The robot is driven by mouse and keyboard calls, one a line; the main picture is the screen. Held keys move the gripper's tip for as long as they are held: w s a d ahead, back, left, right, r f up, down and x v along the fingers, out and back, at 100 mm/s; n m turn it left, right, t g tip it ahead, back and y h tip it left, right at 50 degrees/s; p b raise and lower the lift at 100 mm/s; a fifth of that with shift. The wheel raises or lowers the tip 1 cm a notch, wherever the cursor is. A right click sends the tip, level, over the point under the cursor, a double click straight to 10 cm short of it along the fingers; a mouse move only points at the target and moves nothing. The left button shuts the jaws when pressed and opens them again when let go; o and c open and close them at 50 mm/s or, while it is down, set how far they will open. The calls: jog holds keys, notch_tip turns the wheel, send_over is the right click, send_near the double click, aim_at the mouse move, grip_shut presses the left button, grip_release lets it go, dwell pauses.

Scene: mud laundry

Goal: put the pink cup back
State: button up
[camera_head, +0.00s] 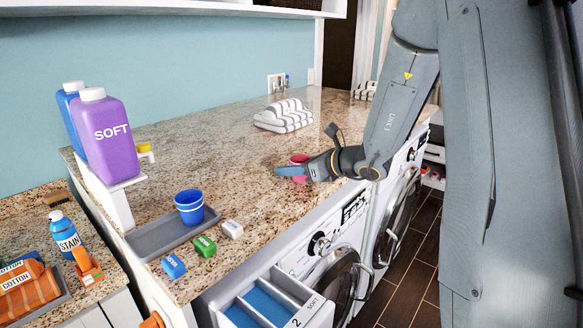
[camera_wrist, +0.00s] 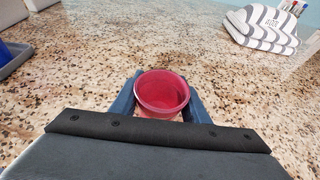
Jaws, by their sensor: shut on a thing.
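The pink cup (camera_head: 299,160) is on or just above the granite counter, partly hidden behind my gripper (camera_head: 291,171) in the head view. In the wrist view the pink cup (camera_wrist: 162,93) is upright and empty, with its open rim up. My gripper (camera_wrist: 160,100) has one blue finger on each side of it and is shut on it. I cannot tell whether its base touches the counter. Blue cups (camera_head: 189,206), nested together, stand on a grey tray (camera_head: 150,238) at the counter's left. The grey tray also shows at the wrist view's left edge (camera_wrist: 14,60).
A purple SOFT bottle (camera_head: 106,135) and a blue bottle (camera_head: 66,100) stand on a white riser. Green (camera_head: 204,246), blue (camera_head: 173,266) and white (camera_head: 232,229) small blocks lie near the tray. Striped towels (camera_head: 284,115) lie behind. A drawer (camera_head: 270,305) is open below. The counter between cup and tray is clear.

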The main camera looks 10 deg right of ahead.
jog(key=shift+f, duration=0.15)
jog(key=o, duration=1.1)
jog(key=shift+r, duration=0.2)
jog(key=shift+s+d+r, duration=0.1)
jog(key=shift+s+d, duration=0.05)
jog(key=b+v, duration=0.3)
jog(key=v, duration=0.8)
jog(key=shift+s+d, duration=0.15)
jog(key=shift+s, duration=0.1)
